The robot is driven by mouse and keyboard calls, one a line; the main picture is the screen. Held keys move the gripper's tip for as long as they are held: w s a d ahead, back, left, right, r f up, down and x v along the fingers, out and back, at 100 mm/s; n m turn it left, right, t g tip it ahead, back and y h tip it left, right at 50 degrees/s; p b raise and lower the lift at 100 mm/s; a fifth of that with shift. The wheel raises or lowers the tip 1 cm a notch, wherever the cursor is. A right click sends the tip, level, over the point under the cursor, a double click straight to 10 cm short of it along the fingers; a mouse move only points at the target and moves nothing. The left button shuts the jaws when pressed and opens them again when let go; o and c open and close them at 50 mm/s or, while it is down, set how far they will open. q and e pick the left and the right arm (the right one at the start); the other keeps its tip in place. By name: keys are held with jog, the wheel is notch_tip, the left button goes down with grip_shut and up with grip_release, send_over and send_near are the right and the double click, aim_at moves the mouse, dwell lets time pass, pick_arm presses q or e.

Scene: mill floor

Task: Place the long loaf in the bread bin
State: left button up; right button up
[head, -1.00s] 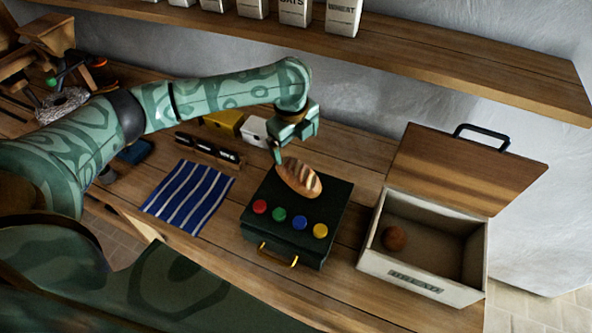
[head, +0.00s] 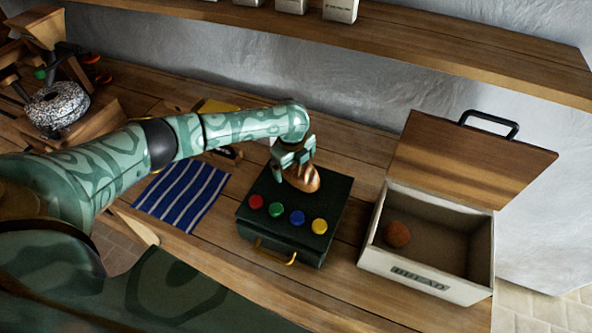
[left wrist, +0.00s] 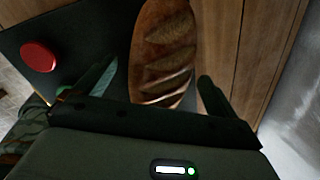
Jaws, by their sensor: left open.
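The long loaf (head: 305,181) lies on top of a dark green box with coloured buttons (head: 330,199). It is brown with scored slashes, and my gripper hides part of it in the head view. My left gripper (head: 290,172) is open right at the loaf. In the left wrist view the loaf (left wrist: 163,50) lies between the two spread fingers (left wrist: 155,88), with a gap on each side. The bread bin (head: 415,279), a cream box marked BREAD, stands open to the right with its wooden lid (head: 470,160) tilted back. My right gripper is out of view.
A round brown bun (head: 397,234) sits inside the bin at the left. A blue striped cloth (head: 182,194) lies left of the green box. A shelf (head: 430,58) runs above the worktop. A grinder-like stone thing (head: 56,108) stands far left.

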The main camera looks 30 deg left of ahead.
pick_arm(q)
jog(key=shift+f, duration=0.3)
jog(key=c, duration=1.2)
jog(key=shift+r, duration=0.1)
